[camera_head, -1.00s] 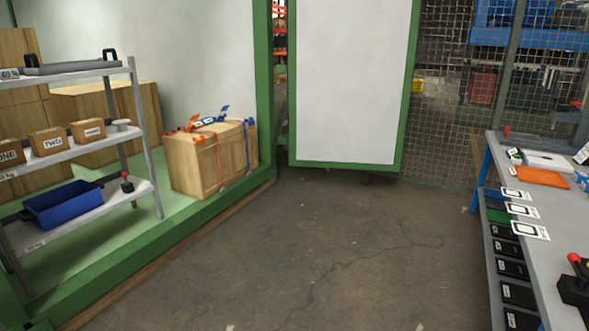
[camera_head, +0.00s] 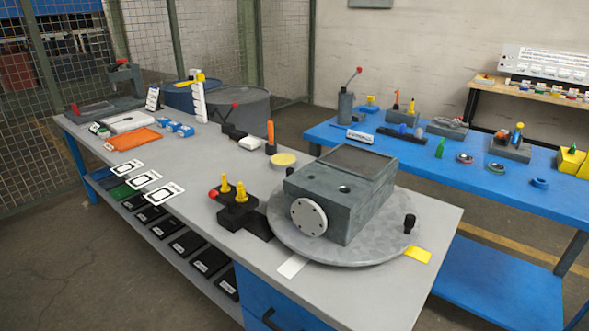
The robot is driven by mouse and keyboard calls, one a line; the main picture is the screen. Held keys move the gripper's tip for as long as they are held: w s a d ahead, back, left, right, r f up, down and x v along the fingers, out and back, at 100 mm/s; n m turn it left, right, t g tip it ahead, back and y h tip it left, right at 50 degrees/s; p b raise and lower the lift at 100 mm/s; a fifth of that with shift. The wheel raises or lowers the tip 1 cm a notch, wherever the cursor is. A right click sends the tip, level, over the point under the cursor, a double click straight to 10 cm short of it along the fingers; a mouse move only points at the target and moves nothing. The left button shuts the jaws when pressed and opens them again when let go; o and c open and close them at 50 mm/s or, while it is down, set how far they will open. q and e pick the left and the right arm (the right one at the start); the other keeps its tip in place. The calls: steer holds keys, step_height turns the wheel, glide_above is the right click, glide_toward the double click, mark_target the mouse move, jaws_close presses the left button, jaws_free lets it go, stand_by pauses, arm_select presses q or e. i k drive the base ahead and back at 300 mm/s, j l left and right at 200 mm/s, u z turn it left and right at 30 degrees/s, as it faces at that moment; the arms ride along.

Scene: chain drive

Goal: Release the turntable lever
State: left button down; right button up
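The round grey turntable (camera_head: 383,248) lies on the near end of the grey workbench. A dark grey block housing (camera_head: 370,207) with a light round flange (camera_head: 309,217) sits on it. A black post with a round knob (camera_head: 409,223) stands at the turntable's right edge. A black fixture (camera_head: 237,214) with yellow pegs stands at the turntable's left, and a red ball knob (camera_head: 213,193) shows on its left side. I cannot tell for sure which of these parts is the turntable lever. Neither of my grippers is in view.
The grey workbench (camera_head: 330,297) has a yellow tag (camera_head: 418,254) and a white tag (camera_head: 292,266) near the turntable. White cards (camera_head: 143,179) and an orange mat (camera_head: 132,139) lie farther left. A blue table (camera_head: 480,154) with several fixtures stands behind. Floor is clear at lower left.

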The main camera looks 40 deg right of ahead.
mark_target(232, 205)
steer(key=i+j+z, duration=0.2)
steer(key=z, duration=0.2)
steer(key=i+j+z, duration=0.3)
steer(key=z, duration=0.15)
steer(key=i+j+z, duration=0.15)
steer(key=j+z, duration=0.25)
steer(key=i+j+z, duration=0.15)
steer(key=j+z, duration=0.15)
steer(key=z, duration=0.15)
